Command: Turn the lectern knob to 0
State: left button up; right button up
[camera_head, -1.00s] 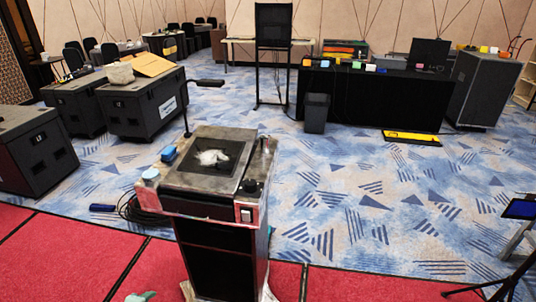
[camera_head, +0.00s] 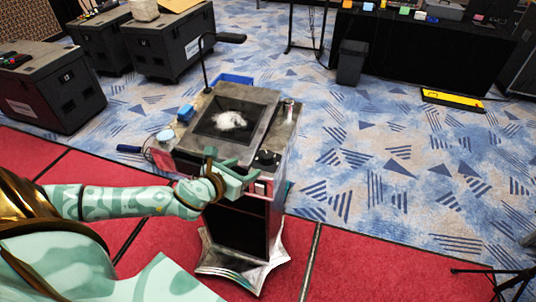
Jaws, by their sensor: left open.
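The lectern (camera_head: 283,112) stands on the red carpet edge in the middle, with a dark sloped top panel (camera_head: 215,130) bearing a white smudge. The black round knob (camera_head: 267,158) sits at the right front corner of its top. My left arm comes in from the left, and my left gripper (camera_head: 254,170) is open at the lectern's front edge, just left of and in front of the knob. I cannot tell whether a finger touches the lectern. The knob's marking is too small to read. My right gripper does not show.
A blue block (camera_head: 186,113) and a light round object (camera_head: 166,135) lie at the lectern's left side. A thin lamp arm (camera_head: 202,60) rises behind it. Black cases (camera_head: 172,45) stand at the upper left. A bin (camera_head: 351,62) stands behind.

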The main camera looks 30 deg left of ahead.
aim_at(266, 155)
pick_arm(q)
jog(key=b+x, duration=0.1)
jog(key=x, duration=1.2)
jog(key=shift+w+f+b, duration=0.1)
jog(key=shift+w+b, duration=0.05)
jog(key=shift+b, duration=0.15)
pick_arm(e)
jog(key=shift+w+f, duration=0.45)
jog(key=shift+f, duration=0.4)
pick_arm(q)
jog(key=c, duration=1)
